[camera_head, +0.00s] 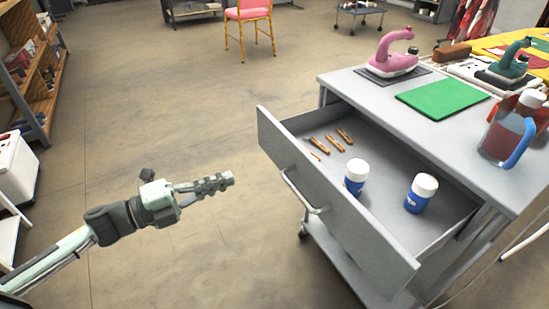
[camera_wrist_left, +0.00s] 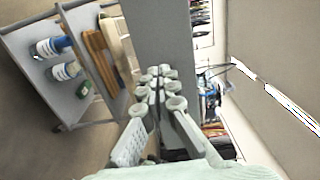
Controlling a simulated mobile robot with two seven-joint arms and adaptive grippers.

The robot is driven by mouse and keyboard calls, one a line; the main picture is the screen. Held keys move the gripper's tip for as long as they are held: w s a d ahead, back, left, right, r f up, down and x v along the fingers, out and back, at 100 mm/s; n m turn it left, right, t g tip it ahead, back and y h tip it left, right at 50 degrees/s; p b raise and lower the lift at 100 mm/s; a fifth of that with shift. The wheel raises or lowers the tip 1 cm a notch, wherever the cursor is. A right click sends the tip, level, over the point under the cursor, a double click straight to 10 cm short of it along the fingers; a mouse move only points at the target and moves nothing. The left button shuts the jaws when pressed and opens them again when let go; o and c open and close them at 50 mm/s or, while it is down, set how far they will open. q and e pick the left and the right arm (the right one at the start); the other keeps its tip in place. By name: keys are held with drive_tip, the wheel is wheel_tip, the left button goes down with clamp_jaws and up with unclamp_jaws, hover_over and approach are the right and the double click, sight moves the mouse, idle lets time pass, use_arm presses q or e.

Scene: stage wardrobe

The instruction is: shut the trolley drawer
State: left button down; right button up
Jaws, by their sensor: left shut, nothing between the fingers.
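The grey trolley (camera_head: 475,150) stands at the right with its drawer (camera_head: 305,170) pulled well out towards the left. The drawer front carries a bar handle (camera_head: 302,190). My left gripper (camera_head: 228,179) is shut and empty, in open space left of the drawer front and apart from it. In the left wrist view its closed fingers (camera_wrist_left: 160,88) overlap a plain grey panel (camera_wrist_left: 158,35), apparently the drawer front; that view is turned sideways. My right gripper is not in view.
The drawer holds two blue bottles with white caps (camera_head: 356,178) (camera_head: 421,193) and several wooden pegs (camera_head: 335,142). Floor (camera_head: 150,130) around my arm is clear.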

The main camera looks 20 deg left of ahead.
sight(283, 158)
use_arm(q)
drive_tip(key=p+x, duration=0.1)
drive_tip(key=x, duration=1)
drive_tip(key=shift+r, duration=0.1)
drive_tip(key=shift+w+d, duration=0.25)
drive_tip(key=shift+w, duration=0.1)
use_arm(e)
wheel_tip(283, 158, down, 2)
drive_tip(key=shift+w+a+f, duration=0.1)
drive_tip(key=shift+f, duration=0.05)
use_arm(q)
drive_tip(key=shift+w, duration=0.1)
